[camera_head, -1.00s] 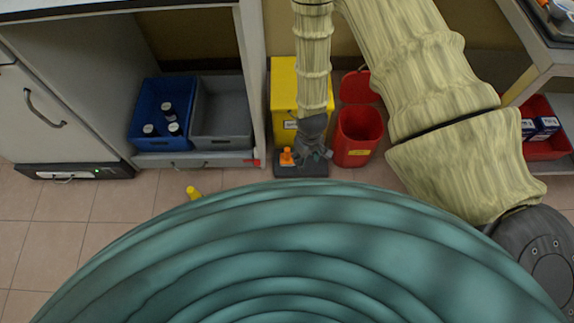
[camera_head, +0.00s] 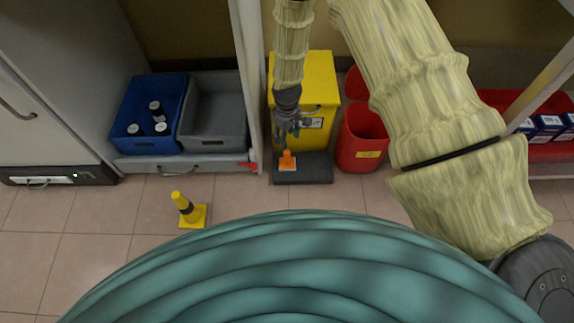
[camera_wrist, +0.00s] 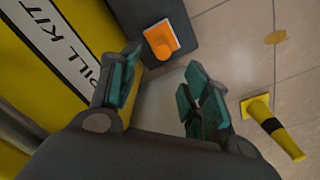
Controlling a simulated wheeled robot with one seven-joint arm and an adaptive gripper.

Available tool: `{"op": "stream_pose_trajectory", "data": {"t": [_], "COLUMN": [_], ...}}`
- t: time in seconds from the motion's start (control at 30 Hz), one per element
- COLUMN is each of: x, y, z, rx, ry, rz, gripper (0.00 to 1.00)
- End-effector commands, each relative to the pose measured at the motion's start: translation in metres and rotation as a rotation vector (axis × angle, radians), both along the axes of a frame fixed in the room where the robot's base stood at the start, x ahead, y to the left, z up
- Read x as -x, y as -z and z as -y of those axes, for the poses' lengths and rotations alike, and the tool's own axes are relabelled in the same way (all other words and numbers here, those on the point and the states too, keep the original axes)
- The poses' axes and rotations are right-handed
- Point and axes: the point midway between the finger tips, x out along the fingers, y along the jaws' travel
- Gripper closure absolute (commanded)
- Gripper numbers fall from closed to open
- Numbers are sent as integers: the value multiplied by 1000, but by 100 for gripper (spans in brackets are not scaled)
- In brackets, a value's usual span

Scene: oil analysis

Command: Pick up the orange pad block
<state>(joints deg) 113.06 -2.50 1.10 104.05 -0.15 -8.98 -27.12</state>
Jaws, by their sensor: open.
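The orange pad block (camera_head: 287,160) sits on a dark grey platform (camera_head: 315,169) in front of the yellow cabinet. In the wrist view the orange block (camera_wrist: 162,39) has a pale base or edge and lies just beyond the fingertips. My gripper (camera_head: 288,135) is above and just behind the block in the head view. In the wrist view my gripper (camera_wrist: 160,95) has its two teal-padded fingers spread apart, with nothing between them. The block is apart from the fingers.
A yellow spill kit cabinet (camera_head: 318,85) stands close behind my gripper. A red bin (camera_head: 362,138) is at its right. Blue (camera_head: 128,112) and grey (camera_head: 214,140) crates sit on the left shelf.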

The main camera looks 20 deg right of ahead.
Motion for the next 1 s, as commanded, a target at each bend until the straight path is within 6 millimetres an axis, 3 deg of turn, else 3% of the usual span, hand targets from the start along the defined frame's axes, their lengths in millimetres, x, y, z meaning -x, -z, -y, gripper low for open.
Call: {"op": "stream_pose_trajectory", "data": {"t": [0.4,0.73,1.0], "x": [1,2,6], "y": [58,75,105], "z": [0,0,-1], "rx": [1,1,0], "ry": [1,0,1], "rz": [-1,-1,0], "gripper": [52,52,52]}}
